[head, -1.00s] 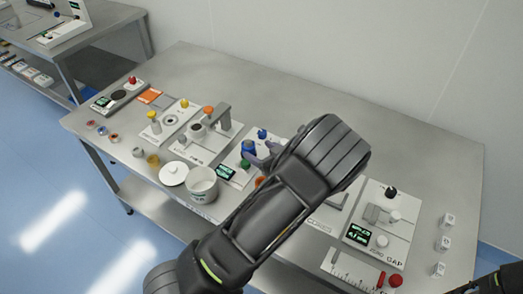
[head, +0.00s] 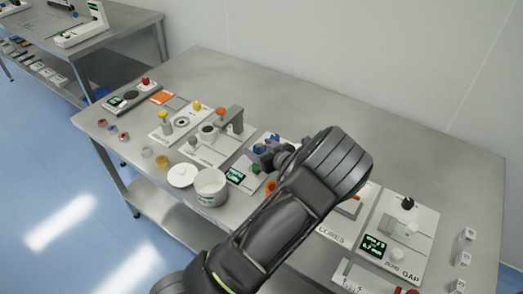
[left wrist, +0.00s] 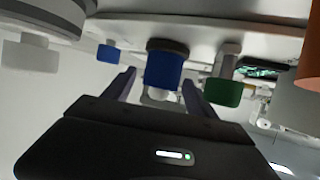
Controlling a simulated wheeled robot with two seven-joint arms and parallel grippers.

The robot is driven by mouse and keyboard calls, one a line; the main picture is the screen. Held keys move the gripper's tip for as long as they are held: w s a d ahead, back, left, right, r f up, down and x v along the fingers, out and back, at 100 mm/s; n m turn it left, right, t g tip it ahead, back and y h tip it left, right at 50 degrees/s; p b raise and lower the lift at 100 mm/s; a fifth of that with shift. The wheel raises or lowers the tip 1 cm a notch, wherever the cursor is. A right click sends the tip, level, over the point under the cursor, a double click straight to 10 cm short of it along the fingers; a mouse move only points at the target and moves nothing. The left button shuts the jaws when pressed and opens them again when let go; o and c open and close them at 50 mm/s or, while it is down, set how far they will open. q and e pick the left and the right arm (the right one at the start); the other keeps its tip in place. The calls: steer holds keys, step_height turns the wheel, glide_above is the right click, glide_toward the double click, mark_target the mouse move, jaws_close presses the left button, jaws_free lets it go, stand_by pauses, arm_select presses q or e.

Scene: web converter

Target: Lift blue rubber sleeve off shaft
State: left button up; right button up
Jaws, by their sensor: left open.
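The blue rubber sleeve (left wrist: 165,70) is in the middle of the left wrist view, which appears upside down. It sits on a shaft under a dark collar, with a pale end showing beyond it. My left gripper (left wrist: 158,92) is open, with one finger on each side of the sleeve and gaps visible between fingers and sleeve. In the head view the left gripper (head: 266,156) is over the middle station of the bench, and the sleeve (head: 258,149) is mostly hidden behind it. My right gripper is not in view.
A green knob (left wrist: 222,92) is close beside one finger, and a small blue knob (left wrist: 108,53) is beyond the other. The bench's back strip is clear.

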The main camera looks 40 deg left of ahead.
arm_select(q)
steer(key=shift+c, duration=0.6)
jaws_close()
stand_by(0.4)
